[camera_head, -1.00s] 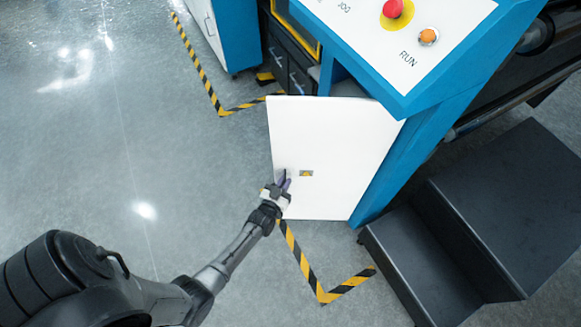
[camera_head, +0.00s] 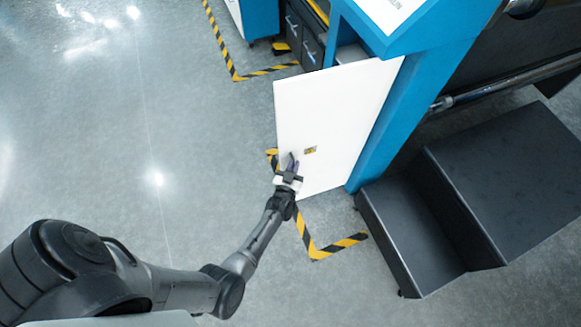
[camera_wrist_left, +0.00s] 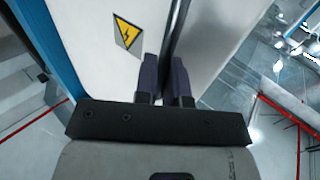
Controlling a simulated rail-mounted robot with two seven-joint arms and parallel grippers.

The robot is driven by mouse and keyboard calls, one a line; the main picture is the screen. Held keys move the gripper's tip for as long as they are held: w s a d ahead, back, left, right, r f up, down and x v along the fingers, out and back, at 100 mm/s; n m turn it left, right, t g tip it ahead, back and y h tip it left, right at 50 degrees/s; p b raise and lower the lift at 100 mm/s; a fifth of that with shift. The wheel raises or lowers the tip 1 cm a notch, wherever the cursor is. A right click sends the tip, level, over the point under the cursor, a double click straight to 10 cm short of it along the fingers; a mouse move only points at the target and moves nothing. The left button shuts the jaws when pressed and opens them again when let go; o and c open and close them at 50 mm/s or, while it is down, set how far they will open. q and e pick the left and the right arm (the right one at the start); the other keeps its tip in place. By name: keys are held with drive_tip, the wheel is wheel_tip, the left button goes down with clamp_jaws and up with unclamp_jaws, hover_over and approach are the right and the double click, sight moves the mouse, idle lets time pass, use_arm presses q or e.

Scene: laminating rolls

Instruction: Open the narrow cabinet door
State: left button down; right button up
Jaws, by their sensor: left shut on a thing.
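The narrow cabinet door (camera_head: 335,110) is a white panel on the blue machine cabinet. It stands swung out from the cabinet, with a gap at its top edge. A small yellow warning label (camera_head: 310,150) is on it, and the label also shows in the left wrist view (camera_wrist_left: 127,32). My left gripper (camera_head: 292,166) is at the lower left part of the door. In the left wrist view its two dark fingers (camera_wrist_left: 166,78) are closed around the dark bar handle (camera_wrist_left: 177,35) of the door. My right gripper is not in view.
Dark steps (camera_head: 440,215) stand right of the cabinet. A blue and white cabinet (camera_head: 258,18) and dark drawers (camera_head: 303,35) are at the top. Yellow-black floor tape (camera_head: 318,245) runs below the door. The floor on the left is clear.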

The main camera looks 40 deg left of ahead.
use_arm(q)
drive_tip(key=shift+f, duration=0.15)
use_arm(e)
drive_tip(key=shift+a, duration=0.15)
use_arm(q)
drive_tip(key=c, duration=1.3)
unclamp_jaws()
drive_tip(key=shift+w+d, duration=0.1)
drive_tip(key=shift+d, duration=0.05)
drive_tip(key=shift+o, duration=0.2)
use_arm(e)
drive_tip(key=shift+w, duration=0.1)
